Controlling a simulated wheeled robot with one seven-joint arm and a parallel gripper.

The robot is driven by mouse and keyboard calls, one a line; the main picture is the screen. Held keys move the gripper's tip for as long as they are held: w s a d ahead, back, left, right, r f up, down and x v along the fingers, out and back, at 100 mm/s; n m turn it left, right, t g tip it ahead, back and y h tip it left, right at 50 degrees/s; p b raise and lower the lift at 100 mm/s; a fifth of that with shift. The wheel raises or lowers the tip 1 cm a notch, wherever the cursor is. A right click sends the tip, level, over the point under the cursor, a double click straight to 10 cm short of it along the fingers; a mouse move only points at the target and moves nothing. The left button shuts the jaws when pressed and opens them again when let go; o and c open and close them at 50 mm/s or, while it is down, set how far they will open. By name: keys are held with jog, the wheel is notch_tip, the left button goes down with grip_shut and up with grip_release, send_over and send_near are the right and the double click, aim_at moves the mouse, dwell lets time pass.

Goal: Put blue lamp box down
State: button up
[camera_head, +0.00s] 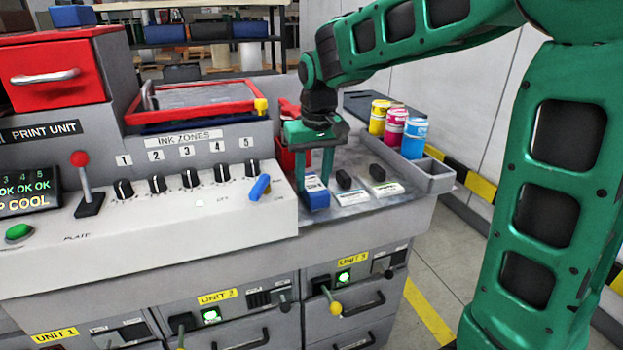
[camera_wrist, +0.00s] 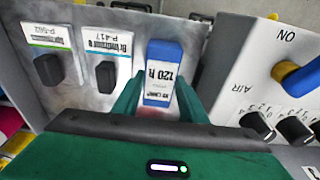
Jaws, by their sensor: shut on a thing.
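The blue lamp box (camera_head: 316,197) has a white label and is at the left end of the metal side shelf (camera_head: 352,211), beside the white control panel. In the wrist view the blue lamp box (camera_wrist: 163,75) stands between my fingers, its label reading "120 h". My gripper (camera_head: 315,180) points down from above and is shut on the box. In the wrist view my gripper (camera_wrist: 160,95) has a green finger on each side of it. The box's underside is hidden, so I cannot tell whether it touches the shelf.
Two dark blocks on white cards, one card (camera_wrist: 110,45) marked P-417, lie beside the box. Yellow, magenta and blue cans (camera_head: 413,138) stand behind, near a grey bin (camera_head: 437,177). The control panel (camera_head: 180,222) with a blue-handled switch (camera_head: 259,187) is close on the left.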

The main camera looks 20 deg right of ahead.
aim_at(316, 188)
jog(key=o, duration=1.4)
jog(key=r, duration=0.4)
jog(key=s+r, duration=0.1)
jog(key=r, duration=0.7)
jog(key=shift+s, duration=0.4)
